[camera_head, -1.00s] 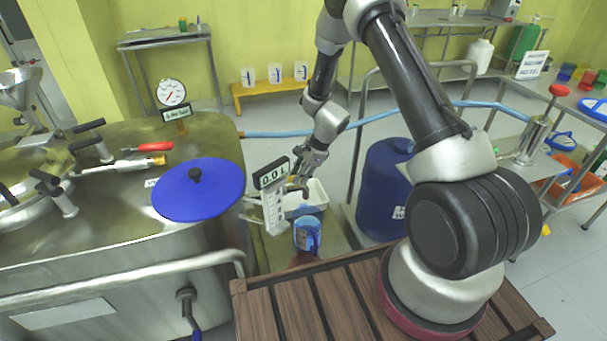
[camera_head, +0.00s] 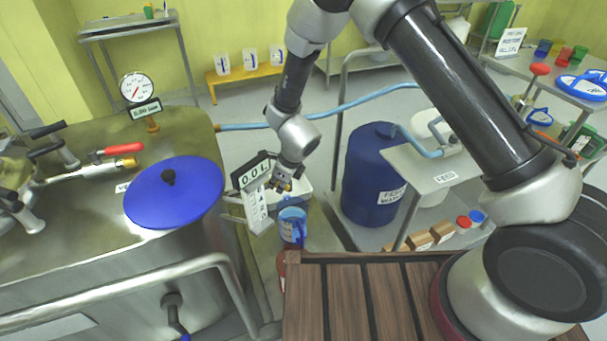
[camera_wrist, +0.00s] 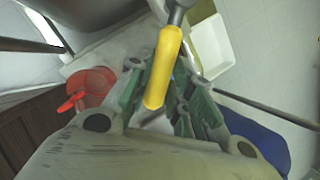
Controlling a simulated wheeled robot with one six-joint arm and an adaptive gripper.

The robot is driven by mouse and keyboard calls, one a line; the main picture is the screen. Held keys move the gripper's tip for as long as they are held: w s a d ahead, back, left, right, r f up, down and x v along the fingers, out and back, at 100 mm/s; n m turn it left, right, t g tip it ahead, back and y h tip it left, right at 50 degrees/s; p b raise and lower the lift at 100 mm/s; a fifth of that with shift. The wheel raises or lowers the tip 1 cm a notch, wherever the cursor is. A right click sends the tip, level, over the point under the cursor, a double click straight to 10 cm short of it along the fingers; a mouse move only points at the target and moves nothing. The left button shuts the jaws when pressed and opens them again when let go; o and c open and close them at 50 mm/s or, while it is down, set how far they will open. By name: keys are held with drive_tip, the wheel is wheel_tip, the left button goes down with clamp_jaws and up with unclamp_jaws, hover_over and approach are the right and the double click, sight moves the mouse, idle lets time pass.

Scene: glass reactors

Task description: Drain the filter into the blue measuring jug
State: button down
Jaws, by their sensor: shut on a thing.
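A blue measuring jug (camera_head: 292,226) stands low in the gap right of the large steel vessel (camera_head: 90,245). A white gauge with a display reading 0.0 L (camera_head: 254,174) is at the vessel's right side, just left of my gripper. My gripper (camera_head: 283,186) is above the jug, in front of a white tray. In the wrist view, my gripper (camera_wrist: 168,88) is shut on a yellow handle (camera_wrist: 163,60) attached to a grey metal part. What the handle belongs to is partly hidden. The blue jug is mostly hidden behind the fingers there.
A red jug (camera_wrist: 92,88) stands beside the gripper in the wrist view. The white tray (camera_wrist: 208,45) lies beyond. A blue drum (camera_head: 372,178) and a side table (camera_head: 440,172) stand right. A steel rail (camera_head: 120,283) runs along the vessel's front.

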drive_tip(key=shift+s+a+m+t+h, duration=0.2)
drive_tip(key=shift+s+a+m, duration=0.25)
drive_tip(key=shift+m, duration=0.3)
drive_tip(key=shift+s+a+m+t+h, duration=0.1)
drive_tip(key=shift+s+a+m+h, duration=0.15)
drive_tip(key=shift+s+m, duration=0.4)
drive_tip(key=shift+w, duration=0.15)
drive_tip(key=c, duration=1.3)
unclamp_jaws()
drive_tip(key=v, duration=1.2)
